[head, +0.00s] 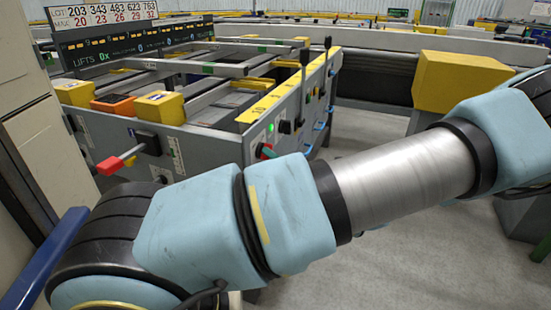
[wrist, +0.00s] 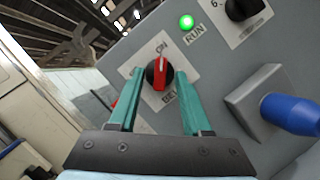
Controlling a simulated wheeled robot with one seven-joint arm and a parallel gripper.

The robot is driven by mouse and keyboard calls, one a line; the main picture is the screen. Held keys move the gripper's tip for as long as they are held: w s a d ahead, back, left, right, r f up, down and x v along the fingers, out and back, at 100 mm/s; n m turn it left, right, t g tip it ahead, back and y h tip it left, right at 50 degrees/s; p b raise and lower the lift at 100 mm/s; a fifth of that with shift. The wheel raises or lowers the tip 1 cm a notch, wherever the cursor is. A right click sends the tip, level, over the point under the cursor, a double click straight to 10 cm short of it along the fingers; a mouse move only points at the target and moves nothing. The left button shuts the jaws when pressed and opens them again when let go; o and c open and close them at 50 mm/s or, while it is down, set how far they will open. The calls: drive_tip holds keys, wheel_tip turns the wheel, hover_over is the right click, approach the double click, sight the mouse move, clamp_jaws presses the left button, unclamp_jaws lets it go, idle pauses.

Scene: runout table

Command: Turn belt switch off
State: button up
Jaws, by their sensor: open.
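The belt switch (wrist: 159,75) is a red pointer knob on a black round base, set on a white label plate. Its pointer is turned toward the word ON at the top of the plate. My gripper (wrist: 158,80) is open in the wrist view, with one teal finger to each side of the knob. I cannot tell whether either finger touches it. A green lamp (wrist: 186,21) marked RUN is lit beside the plate. In the head view the teal fingers (head: 266,151) show small against the grey panel, and the lamp (head: 271,127) glows above them; the knob itself is not clear there.
A black knob (wrist: 243,9) and a blue handle (wrist: 290,114) on a grey block sit to the right of the switch. In the head view, black-knobbed levers (head: 305,57) stand along the table's side, and a red handle (head: 110,165) sticks out at the front.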

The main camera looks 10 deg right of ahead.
clamp_jaws()
idle(0.4)
